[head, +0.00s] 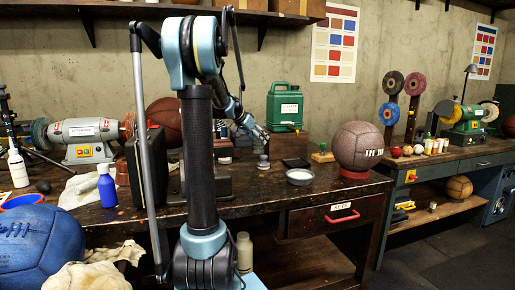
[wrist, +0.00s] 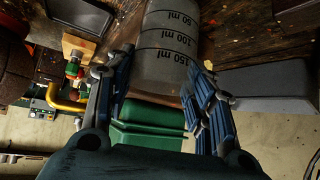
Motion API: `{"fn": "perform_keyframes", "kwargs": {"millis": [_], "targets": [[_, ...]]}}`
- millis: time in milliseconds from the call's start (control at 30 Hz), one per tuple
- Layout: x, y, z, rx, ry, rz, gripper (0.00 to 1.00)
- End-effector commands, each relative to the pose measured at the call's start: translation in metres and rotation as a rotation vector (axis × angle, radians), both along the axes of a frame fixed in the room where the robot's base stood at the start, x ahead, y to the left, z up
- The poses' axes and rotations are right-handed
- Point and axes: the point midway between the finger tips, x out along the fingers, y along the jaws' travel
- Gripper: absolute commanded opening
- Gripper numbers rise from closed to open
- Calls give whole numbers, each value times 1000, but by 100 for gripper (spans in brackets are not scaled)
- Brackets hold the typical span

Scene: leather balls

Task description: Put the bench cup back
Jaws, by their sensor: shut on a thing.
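The bench cup is a grey, translucent measuring cup with black ml marks. In the wrist view the cup (wrist: 165,45) lies between the two blue fingers of my gripper (wrist: 158,75), which is shut on it. In the head view my gripper (head: 261,141) points down over the back of the bench, with the small grey cup (head: 263,162) below its tips. The cup looks upright there. I cannot tell whether its base touches the bench top (head: 250,188).
A green can (head: 285,105) stands just behind. A dark flat tray (head: 295,163), a shallow round dish (head: 300,177) and a wooden block (head: 322,156) lie to the right, before a large leather ball (head: 358,145) on a red ring. Bare wood shows in front of the cup.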

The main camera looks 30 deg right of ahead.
Motion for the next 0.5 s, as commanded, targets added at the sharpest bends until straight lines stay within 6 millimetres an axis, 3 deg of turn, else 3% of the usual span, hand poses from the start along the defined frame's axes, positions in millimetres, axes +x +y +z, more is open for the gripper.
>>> {"fn": "perform_keyframes", "kwargs": {"millis": [300,500], "targets": [[1,1,-36,0,0,1,23],[1,1,-39,0,0,1,23]]}}
